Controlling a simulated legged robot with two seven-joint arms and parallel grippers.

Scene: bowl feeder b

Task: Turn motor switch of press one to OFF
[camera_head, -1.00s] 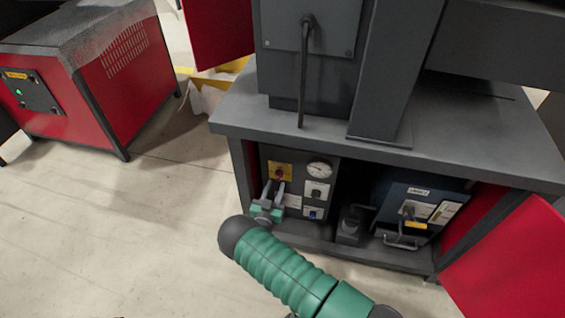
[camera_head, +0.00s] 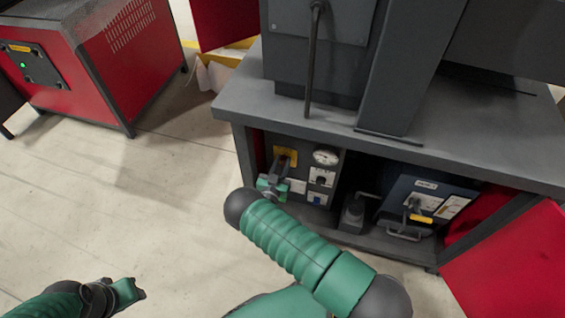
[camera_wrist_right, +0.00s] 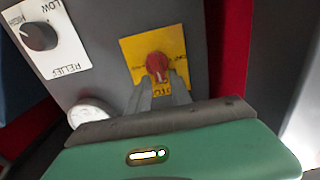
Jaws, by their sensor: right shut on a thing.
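The motor switch is a red knob (camera_wrist_right: 157,64) on a yellow plate (camera_wrist_right: 143,47), seen in the right wrist view. In the head view the yellow plate (camera_head: 291,154) is at the upper left of the control panel, and my gripper hides the knob. My right gripper (camera_head: 279,168) reaches the panel from the front. In the wrist view its two fingers (camera_wrist_right: 162,84) are shut on the knob, one on each side. The plate's lettering is too blurred to read. My left gripper (camera_head: 130,291) is empty over the floor at the lower left; its jaw gap is unclear.
A round gauge (camera_head: 326,157) and a relief knob (camera_head: 321,177) sit right of the switch. A blue unit (camera_head: 388,195) stands farther right in the cabinet. The grey tabletop (camera_head: 245,105) overhangs the panel. A red door (camera_head: 515,260) stands open at right.

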